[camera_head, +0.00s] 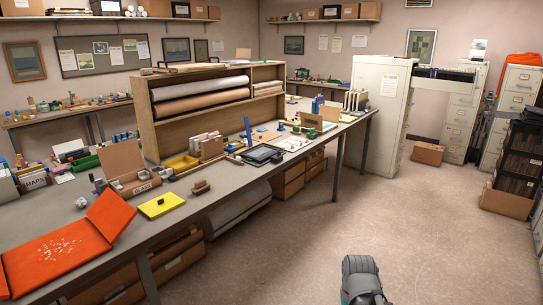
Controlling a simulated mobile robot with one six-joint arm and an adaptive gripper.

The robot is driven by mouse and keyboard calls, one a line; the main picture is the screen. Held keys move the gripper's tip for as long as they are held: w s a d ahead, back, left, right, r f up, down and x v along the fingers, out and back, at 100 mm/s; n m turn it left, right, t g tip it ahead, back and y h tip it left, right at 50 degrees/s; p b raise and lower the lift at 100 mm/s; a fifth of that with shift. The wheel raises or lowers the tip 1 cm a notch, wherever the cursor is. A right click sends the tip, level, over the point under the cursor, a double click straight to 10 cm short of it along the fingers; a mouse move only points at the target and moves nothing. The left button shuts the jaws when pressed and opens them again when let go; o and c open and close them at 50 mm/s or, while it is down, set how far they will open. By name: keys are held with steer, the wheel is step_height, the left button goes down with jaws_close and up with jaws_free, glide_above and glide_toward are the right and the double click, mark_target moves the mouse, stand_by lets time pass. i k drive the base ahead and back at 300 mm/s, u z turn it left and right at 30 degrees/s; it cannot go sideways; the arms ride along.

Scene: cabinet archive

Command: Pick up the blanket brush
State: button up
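A small brown object (201,187) lies on the long grey table near its front edge, just right of a yellow pad (161,205). It looks like a brush with a wooden body, but it is too small to be sure that it is the blanket brush. An orange blanket-like sheet (62,258) with white flecks lies at the table's near left end, left of the yellow pad. A grey rounded part of my own arm shows at the bottom, over the floor and apart from the table. My gripper's fingers are not in view.
The long grey table (85,192) carries an open cardboard box (128,172), a yellow tray (181,163) and a dark framed tray (262,154) near the brown object. A wooden shelf with rolls stands behind. The floor (300,240) to the right is open, with filing cabinets beyond.

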mark_target(201, 187)
steer(key=u, duration=0.05)
steer(key=i, duration=0.95)
steer(key=u, duration=0.6)
steer(key=i, duration=1.15)
steer(key=u, duration=0.55)
steer(key=k, duration=0.9)
steer(key=u, duration=0.15)
steer(key=i, duration=0.35)
steer(key=z, duration=0.05)
